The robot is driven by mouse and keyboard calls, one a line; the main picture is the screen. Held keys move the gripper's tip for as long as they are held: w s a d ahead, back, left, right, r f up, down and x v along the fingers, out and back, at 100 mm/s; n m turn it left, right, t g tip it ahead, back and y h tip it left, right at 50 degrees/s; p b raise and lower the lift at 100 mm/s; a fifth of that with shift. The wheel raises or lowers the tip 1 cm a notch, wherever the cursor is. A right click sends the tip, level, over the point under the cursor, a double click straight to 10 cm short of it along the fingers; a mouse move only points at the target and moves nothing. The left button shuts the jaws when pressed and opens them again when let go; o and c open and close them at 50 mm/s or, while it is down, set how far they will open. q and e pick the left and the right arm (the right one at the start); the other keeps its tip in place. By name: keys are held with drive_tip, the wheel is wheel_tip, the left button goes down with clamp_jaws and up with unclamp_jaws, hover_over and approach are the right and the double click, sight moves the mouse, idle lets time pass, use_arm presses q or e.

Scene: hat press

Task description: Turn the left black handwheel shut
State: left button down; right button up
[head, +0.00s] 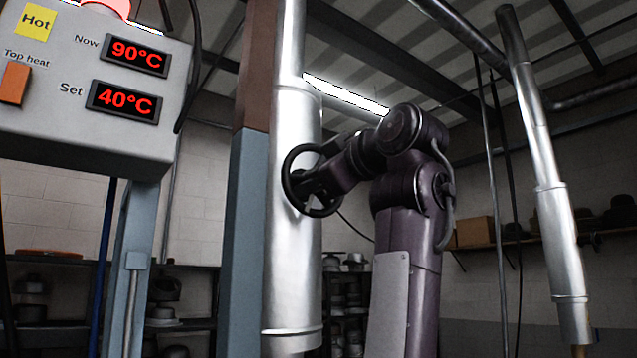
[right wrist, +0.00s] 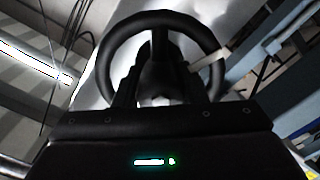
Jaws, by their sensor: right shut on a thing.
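The black handwheel (head: 290,170) is mounted on the thick silver pipe (head: 292,270) left of centre in the head view. My right gripper (head: 322,182) reaches it from the right and is shut on its middle part. In the right wrist view the handwheel's round rim (right wrist: 161,17) arches beyond the gripper's fingers (right wrist: 162,85). The fingers stand either side of the dark hub; their exact contact is hard to see, black on black. My left gripper is not in view.
A grey control box (head: 60,110) at upper left reads "Now 90°C" and "Set 40°C", with a yellow "Hot" label (head: 36,22). A blue-grey post (head: 246,230) stands just left of the pipe. Another silver pipe (head: 545,160) hangs at right. Shelves with hats line the back wall.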

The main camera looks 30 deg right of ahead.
drive_tip(key=m, duration=0.3)
drive_tip(key=shift+m, duration=0.3)
drive_tip(key=m+b, duration=0.1)
drive_tip(key=m, duration=0.3)
drive_tip(key=shift+r+m, duration=0.1)
drive_tip(key=shift+m, duration=0.2)
drive_tip(key=m, duration=1.9)
drive_tip(key=shift+s+m+t, duration=0.1)
drive_tip(key=shift+m+t, duration=0.2)
drive_tip(key=shift+m, duration=1.9)
